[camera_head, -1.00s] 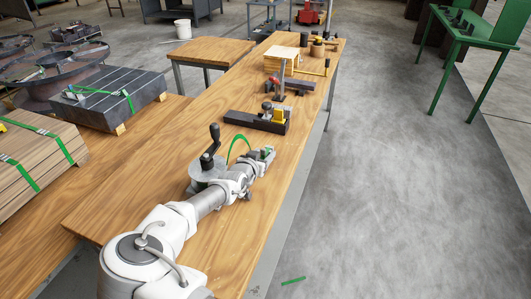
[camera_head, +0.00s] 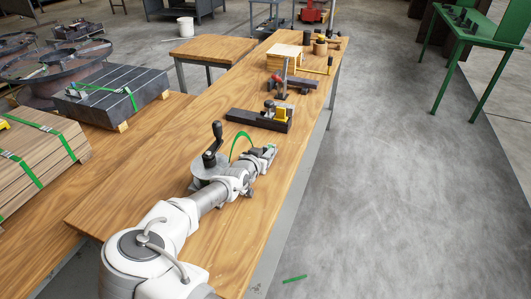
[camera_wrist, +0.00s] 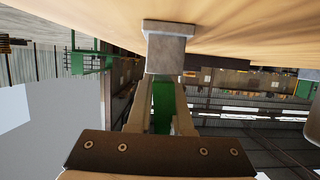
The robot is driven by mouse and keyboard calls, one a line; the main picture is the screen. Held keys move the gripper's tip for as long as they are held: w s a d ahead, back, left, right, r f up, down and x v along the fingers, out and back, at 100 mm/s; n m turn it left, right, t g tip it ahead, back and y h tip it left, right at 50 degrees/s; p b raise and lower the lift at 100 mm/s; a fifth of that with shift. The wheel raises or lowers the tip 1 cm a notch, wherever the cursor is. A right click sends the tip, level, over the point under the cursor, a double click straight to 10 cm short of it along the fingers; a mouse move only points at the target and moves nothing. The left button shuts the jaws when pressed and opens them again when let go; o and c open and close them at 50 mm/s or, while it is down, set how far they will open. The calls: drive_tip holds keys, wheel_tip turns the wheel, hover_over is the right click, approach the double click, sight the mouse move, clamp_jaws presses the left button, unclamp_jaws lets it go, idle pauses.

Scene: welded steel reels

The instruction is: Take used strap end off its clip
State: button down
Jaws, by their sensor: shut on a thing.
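A green strap (camera_head: 237,139) arches up from the bench beside a grey fixture with a black crank handle (camera_head: 212,147). Its end runs to my gripper (camera_head: 268,152), low over the bench near its right edge. In the wrist view the green strap (camera_wrist: 162,105) lies between the two fingers of my gripper (camera_wrist: 163,92), which are shut on it. A grey metal block (camera_wrist: 168,48) stands just beyond the fingertips, against the wooden surface. It may be the clip; I cannot tell whether the strap still touches it.
A black bar tool with a yellow part (camera_head: 262,119) lies farther up the bench (camera_head: 150,190). A red-handled clamp (camera_head: 281,84) and a wooden box (camera_head: 284,56) stand behind it. Strapped boards (camera_head: 35,165) and a dark slab (camera_head: 110,92) are at left. A green scrap (camera_head: 294,279) lies on the floor.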

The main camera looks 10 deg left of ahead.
drive_tip(key=r, duration=0.4)
drive_tip(key=shift+s+d, duration=0.15)
drive_tip(key=shift+d, duration=0.25)
drive_tip(key=s+d+r, duration=0.4)
drive_tip(key=d+r, duration=0.2)
drive_tip(key=d, duration=0.4)
drive_tip(key=shift+s+r, duration=0.25)
drive_tip(key=shift+r, duration=0.05)
